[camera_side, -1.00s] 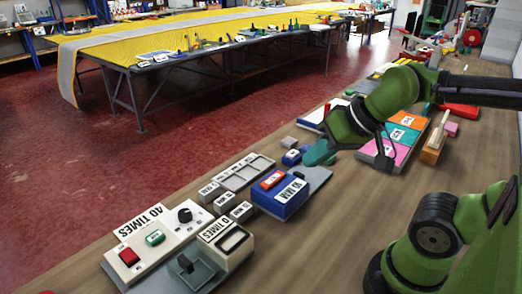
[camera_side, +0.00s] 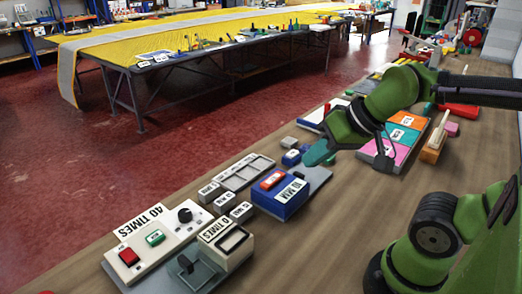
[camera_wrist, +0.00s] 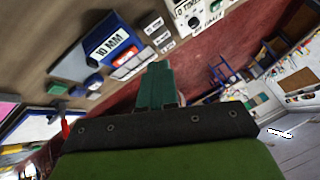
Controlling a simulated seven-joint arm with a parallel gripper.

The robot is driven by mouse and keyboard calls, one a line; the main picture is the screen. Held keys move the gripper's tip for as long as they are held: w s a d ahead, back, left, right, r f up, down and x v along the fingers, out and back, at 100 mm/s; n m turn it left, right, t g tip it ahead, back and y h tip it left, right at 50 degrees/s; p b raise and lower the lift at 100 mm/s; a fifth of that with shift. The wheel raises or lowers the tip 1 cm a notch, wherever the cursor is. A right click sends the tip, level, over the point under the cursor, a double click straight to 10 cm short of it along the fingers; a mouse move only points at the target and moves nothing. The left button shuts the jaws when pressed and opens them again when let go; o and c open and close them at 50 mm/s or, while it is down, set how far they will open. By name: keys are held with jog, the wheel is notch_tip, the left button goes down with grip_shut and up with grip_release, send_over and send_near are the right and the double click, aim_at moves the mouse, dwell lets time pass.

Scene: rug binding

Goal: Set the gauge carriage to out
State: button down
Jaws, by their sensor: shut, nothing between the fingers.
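A blue block labelled "10 MM" (camera_side: 283,194) with a red piece (camera_side: 272,180) on top sits on a grey plate (camera_side: 316,181). It looks like the gauge, and it also shows in the wrist view (camera_wrist: 104,38). A smaller blue piece (camera_side: 291,158) stands at the plate's far end, close to my gripper in the picture. I cannot tell which part is the carriage. My gripper (camera_side: 308,161), with teal fingers, is shut and empty above the plate's far end. The shut fingers also show in the wrist view (camera_wrist: 156,72). I cannot tell whether they touch anything.
Small labelled blocks (camera_side: 225,202) and a grey tray (camera_side: 244,172) lie left of the gauge. A white "40 TIMES" panel (camera_side: 157,238) with buttons and a dial stands nearer the front. Coloured pads (camera_side: 390,146) and a wooden block (camera_side: 433,148) lie to the right.

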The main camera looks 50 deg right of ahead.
jog(key=c, duration=1.7)
grip_release()
jog(key=shift+d, duration=0.1)
jog(key=o, duration=0.3)
jog(key=shift+w+d+f+m+g, duration=0.4)
jog(key=shift+w+d+f, duration=0.3)
jog(key=shift+w, duration=0.05)
jog(key=shift+o, duration=0.2)
jog(key=n+g+h, duration=0.2)
jog(key=n+g, duration=0.3)
jog(key=g, duration=0.1)
send_over(299, 173)
notch_tip(299, 173, down, 4)
notch_tip(299, 173, down, 16)
jog(key=shift+f, duration=0.1)
grip_shut()
